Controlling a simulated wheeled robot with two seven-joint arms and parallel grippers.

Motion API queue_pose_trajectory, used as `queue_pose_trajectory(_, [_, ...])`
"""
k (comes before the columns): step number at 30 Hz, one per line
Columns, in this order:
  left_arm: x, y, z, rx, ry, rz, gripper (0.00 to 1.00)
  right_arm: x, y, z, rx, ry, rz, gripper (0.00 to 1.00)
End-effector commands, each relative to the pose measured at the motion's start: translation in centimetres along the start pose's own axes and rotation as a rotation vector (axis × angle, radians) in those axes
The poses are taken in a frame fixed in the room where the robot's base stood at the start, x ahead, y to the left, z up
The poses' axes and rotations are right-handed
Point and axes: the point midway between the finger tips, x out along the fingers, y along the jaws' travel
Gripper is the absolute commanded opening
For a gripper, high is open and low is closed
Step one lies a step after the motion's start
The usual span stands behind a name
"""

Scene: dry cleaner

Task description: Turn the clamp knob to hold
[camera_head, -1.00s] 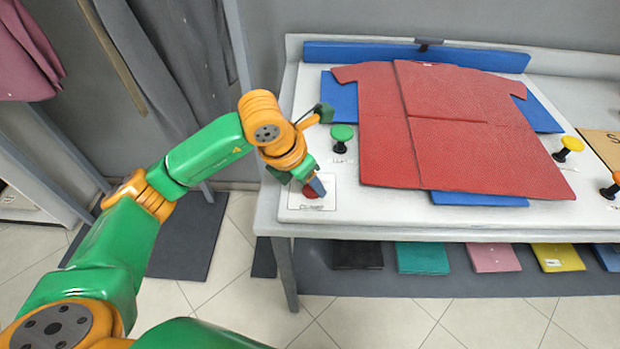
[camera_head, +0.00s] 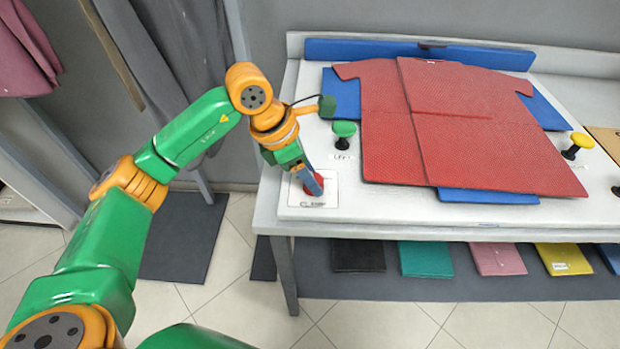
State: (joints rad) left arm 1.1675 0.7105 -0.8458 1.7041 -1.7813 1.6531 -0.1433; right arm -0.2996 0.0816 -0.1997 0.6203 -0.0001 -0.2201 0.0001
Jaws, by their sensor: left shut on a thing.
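The red clamp knob (camera_head: 314,183) sits on a white plate labelled CLAMP (camera_head: 328,199) at the front left corner of the white table. My left gripper (camera_head: 313,184) points down at the knob and is shut on it. The fingers hide part of the knob, and its pointer cannot be read. A red shirt (camera_head: 460,130) lies flat on a blue board (camera_head: 345,95) to the right. My right gripper is not in view.
A green knob (camera_head: 343,130) stands just behind the clamp plate, close to my left wrist. A yellow knob (camera_head: 580,141) is at the right. Coloured folded pieces (camera_head: 425,259) lie on the shelf below. Dark garments (camera_head: 165,60) hang at the left.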

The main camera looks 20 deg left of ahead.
Motion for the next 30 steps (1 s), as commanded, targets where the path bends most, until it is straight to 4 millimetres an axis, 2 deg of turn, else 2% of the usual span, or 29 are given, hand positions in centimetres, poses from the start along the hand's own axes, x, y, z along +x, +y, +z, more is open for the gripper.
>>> queue_pose_trajectory(11, [-0.1,0.2,0.1,0.326,-0.001,-0.138,0.0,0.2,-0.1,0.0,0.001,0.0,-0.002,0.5])
queue_pose_trajectory(30, [0.0,0.4,0.3,0.843,0.001,-0.353,0.0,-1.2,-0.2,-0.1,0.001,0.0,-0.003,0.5])
